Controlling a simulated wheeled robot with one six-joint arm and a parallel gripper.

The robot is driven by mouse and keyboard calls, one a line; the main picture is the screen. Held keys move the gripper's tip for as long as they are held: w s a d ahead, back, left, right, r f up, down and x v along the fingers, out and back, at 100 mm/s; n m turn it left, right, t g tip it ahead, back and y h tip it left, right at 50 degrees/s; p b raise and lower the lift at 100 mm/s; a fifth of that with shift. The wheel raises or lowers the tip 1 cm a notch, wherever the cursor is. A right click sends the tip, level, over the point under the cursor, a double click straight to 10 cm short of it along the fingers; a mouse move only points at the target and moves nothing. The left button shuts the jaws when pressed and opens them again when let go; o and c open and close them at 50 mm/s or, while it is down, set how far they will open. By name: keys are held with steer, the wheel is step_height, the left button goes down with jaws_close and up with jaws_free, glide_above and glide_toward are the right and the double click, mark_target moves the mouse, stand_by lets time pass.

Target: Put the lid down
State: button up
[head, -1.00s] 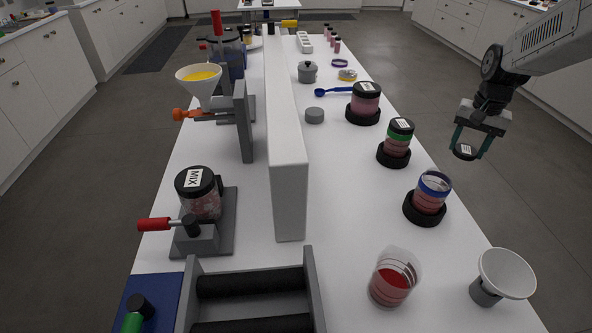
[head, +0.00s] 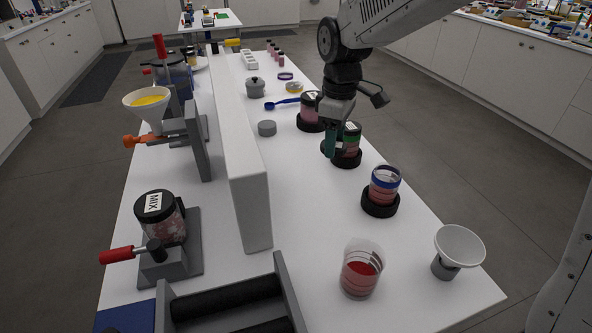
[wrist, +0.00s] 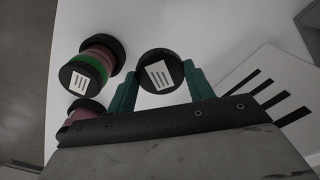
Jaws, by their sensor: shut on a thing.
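My gripper (head: 331,140) is shut on a black lid with a white striped label. The lid (wrist: 160,72) shows between the green fingers in the wrist view; in the head view the gripper mostly hides it. The gripper is over the table, beside the green-banded jar (head: 352,139), which wears a black lid and also shows in the wrist view (wrist: 99,56). The blue-banded jar (head: 384,186) has an open top and stands in a black ring holder (head: 380,207), nearer the camera. The gap between held lid and table is hard to judge.
A pink jar (head: 309,105) stands behind the gripper. A long white divider (head: 249,190) runs along the table (head: 310,222).

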steer(key=s+a+f+n, duration=0.1)
steer(key=s+n, duration=0.1)
steer(key=s, duration=0.1)
steer(key=s+a+f+n, duration=0.2)
steer(key=s, duration=0.1)
steer(key=s+a+f+n, duration=0.1)
steer(key=s+a+n, duration=0.1)
steer(key=s, duration=0.1)
steer(key=shift+a+f, duration=0.15)
steer(key=shift+f, duration=0.1)
steer(key=shift+w+a+f+n, duration=0.1)
steer(key=shift+w+a+n, duration=0.05)
steer(key=shift+w+n, duration=0.15)
glide_above(294, 170)
steer(key=shift+f, duration=2.45)
steer(key=shift+f, duration=0.2)
steer(key=shift+f, duration=0.25)
steer(key=o, duration=1.3)
steer(key=shift+c, duration=0.2)
